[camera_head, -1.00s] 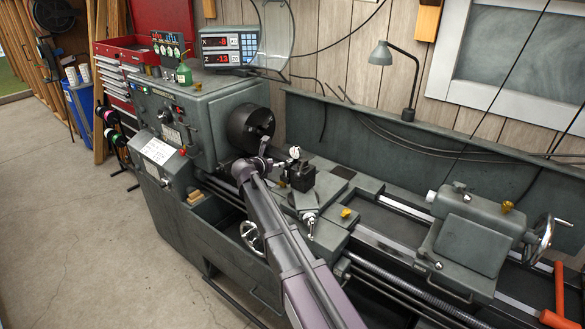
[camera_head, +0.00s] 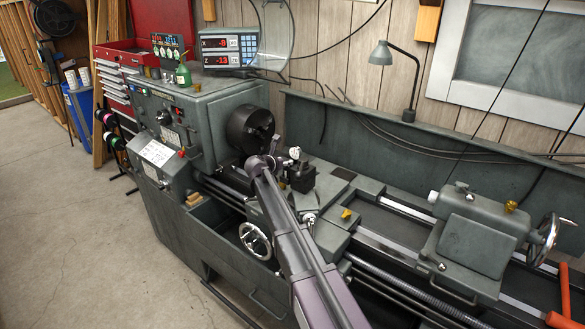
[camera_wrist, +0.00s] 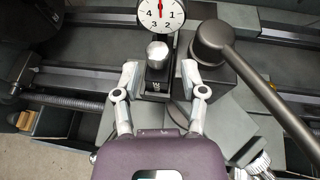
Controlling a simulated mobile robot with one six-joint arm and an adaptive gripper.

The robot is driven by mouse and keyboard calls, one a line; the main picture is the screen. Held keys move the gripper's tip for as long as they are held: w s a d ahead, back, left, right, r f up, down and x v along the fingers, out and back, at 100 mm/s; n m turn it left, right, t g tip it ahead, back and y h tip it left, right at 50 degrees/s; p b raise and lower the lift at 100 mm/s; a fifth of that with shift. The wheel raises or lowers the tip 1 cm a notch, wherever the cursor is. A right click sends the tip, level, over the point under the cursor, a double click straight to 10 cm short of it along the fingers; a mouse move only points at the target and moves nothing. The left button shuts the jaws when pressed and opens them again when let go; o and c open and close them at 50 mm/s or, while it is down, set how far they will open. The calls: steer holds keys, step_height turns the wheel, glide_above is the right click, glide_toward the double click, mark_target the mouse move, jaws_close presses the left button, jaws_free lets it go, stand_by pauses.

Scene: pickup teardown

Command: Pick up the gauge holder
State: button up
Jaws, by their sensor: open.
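The gauge holder (camera_wrist: 154,83) is a dark block with a silver round knob on top and a white dial gauge (camera_wrist: 162,14) behind it. In the wrist view it stands upright between the two fingers of my gripper (camera_wrist: 160,78). The fingers are open, one on each side; I cannot tell whether either touches it. In the head view the white gauge dial (camera_head: 294,153) shows beside the dark tool post (camera_head: 301,177) on the lathe carriage. My gripper is just left of it there, its fingers mostly hidden by my arm.
A tool post handle (camera_wrist: 265,88) with a round dark hub stands close on the right in the wrist view. The lathe chuck (camera_head: 250,130) is behind and left of my gripper. The tailstock (camera_head: 470,240) is well to the right.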

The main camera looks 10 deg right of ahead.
steer(key=b+x, duration=0.1)
steer(key=x, duration=0.1)
steer(key=b+x, duration=0.1)
steer(key=x, duration=0.1)
steer(key=shift+w+f, duration=0.2)
steer(key=shift+f, duration=0.1)
steer(key=shift+w+d+f, duration=0.1)
steer(key=shift+w+d, duration=0.1)
steer(key=shift+w, duration=0.05)
jaws_close()
